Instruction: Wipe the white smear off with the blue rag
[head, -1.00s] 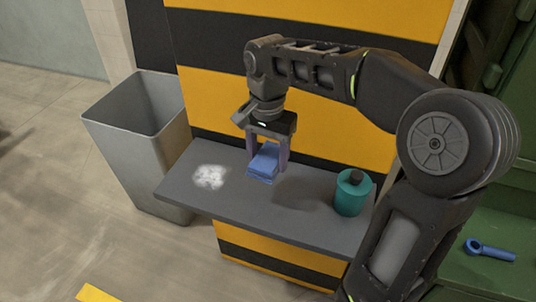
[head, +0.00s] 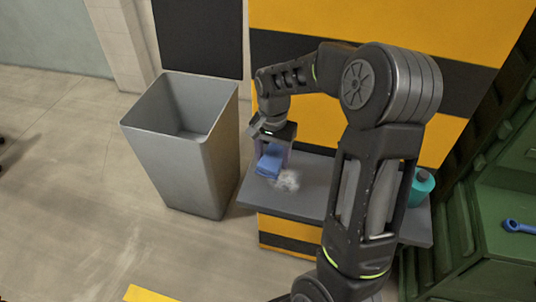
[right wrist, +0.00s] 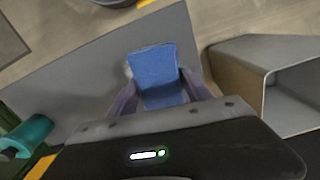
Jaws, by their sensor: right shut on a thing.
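The white smear (head: 287,181) is a patchy, greyish-white spot near the left end of the grey shelf (head: 310,200). My right gripper (head: 276,157) is shut on the blue rag (head: 269,164), just left of and behind the smear. The rag is low at the shelf top, close to its left edge; I cannot tell if it presses on the surface. In the right wrist view the rag (right wrist: 157,75) sits between the two purple fingers (right wrist: 160,95), and the smear is mostly hidden. My left gripper is not in view.
A grey open bin (head: 190,150) stands on the floor left of the shelf. A teal bottle (head: 421,188) stands at the shelf's right end, partly behind my arm. A blue tool (head: 518,227) lies on green furniture at far right. A striped wall panel rises behind the shelf.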

